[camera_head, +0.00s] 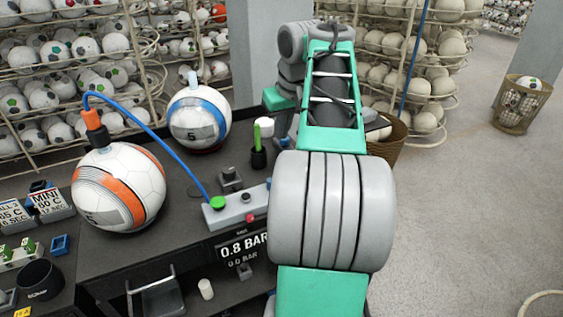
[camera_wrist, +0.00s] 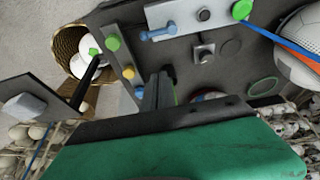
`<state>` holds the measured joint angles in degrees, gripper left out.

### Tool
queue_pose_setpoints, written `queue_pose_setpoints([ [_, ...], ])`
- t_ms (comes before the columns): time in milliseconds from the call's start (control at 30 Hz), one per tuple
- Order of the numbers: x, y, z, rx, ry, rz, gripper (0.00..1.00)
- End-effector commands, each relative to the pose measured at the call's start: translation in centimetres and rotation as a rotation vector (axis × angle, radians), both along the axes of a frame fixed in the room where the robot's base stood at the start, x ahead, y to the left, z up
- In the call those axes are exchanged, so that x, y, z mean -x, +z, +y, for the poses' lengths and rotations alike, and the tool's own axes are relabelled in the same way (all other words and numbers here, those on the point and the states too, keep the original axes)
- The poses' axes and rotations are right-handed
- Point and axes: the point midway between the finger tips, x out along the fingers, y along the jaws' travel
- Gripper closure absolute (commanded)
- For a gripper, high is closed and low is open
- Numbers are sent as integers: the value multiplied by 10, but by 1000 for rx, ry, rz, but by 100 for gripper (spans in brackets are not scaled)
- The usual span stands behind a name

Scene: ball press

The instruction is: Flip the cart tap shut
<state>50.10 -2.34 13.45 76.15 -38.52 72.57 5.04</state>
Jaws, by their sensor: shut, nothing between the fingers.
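A blue lever (camera_wrist: 158,33), which looks like the tap, sits on a grey control box in the wrist view. It lies along the box, near the end away from the green knob (camera_wrist: 241,10). My gripper (camera_wrist: 160,86) is shut and empty. It points down at the cart top, apart from the lever and below it in the wrist picture. In the head view my arm hides the fingers.
An orange-striped ball (camera_head: 118,188) with a blue hose (camera_head: 150,127) and a blue-striped ball (camera_head: 200,118) rest on the cart. A strip with green, yellow and blue knobs (camera_wrist: 127,73) lies left of my fingers. A pressure display (camera_head: 243,247) reads 0.8 BAR.

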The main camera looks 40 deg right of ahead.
Motion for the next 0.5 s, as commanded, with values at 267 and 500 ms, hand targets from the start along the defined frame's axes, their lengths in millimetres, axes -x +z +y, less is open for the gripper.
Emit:
queue_pose_setpoints([
  [267, -12, -39, -2, -3, 1, 1, 100],
  [500, -29, -86, -7, -4, 1, 2, 100],
])
